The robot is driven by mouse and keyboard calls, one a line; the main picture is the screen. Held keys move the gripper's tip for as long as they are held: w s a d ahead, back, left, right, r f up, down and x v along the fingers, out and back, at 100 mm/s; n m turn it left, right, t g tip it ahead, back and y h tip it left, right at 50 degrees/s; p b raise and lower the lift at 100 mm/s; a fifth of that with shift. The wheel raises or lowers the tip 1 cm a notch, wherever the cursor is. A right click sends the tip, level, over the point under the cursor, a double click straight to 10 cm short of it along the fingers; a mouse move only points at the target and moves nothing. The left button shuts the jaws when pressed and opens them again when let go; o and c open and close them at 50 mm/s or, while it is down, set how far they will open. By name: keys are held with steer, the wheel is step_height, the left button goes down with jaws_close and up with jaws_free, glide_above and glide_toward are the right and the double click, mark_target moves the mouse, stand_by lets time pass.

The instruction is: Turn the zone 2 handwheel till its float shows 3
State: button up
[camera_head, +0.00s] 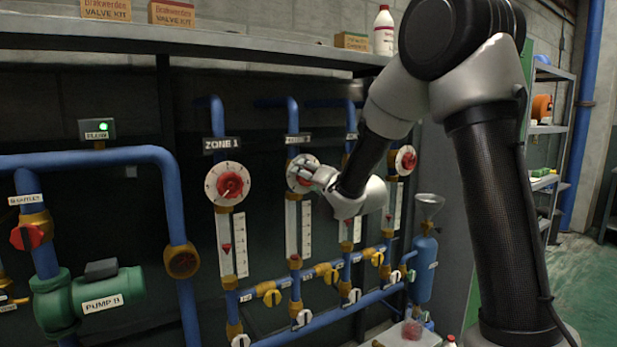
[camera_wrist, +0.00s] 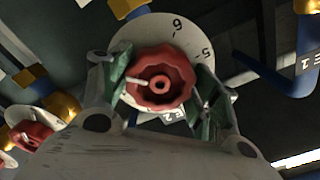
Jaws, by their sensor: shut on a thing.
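The zone 2 handwheel (camera_wrist: 174,66) is a red lobed knob with a white pointer, in front of a white round dial (camera_wrist: 140,35) where 6 and 5 can be read. In the head view the dial (camera_head: 293,177) is second from the left, partly behind my gripper (camera_head: 313,174). In the wrist view my gripper (camera_wrist: 160,84) is shut on the handwheel, one green-padded finger on each side. The zone 2 float tube (camera_head: 299,225) hangs below the dial. A red spot shows near its bottom, too small to read against the scale.
The zone 1 handwheel (camera_head: 230,185) and its tube (camera_head: 232,246) stand to the left. More dials stand to the right, one (camera_head: 405,160) beside my arm. Blue pipes (camera_head: 318,325) with yellow valves run below. A grey shelf (camera_head: 200,38) crosses above.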

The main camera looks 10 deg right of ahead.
steer(key=shift+n, duration=0.3)
steer(key=n, duration=1.3)
steer(key=shift+n, duration=0.3)
steer(key=n, duration=0.4)
steer(key=shift+n, duration=0.3)
steer(key=n, duration=0.4)
steer(key=shift+f+n, duration=0.1)
steer(key=shift+n, duration=0.2)
steer(key=o, duration=1)
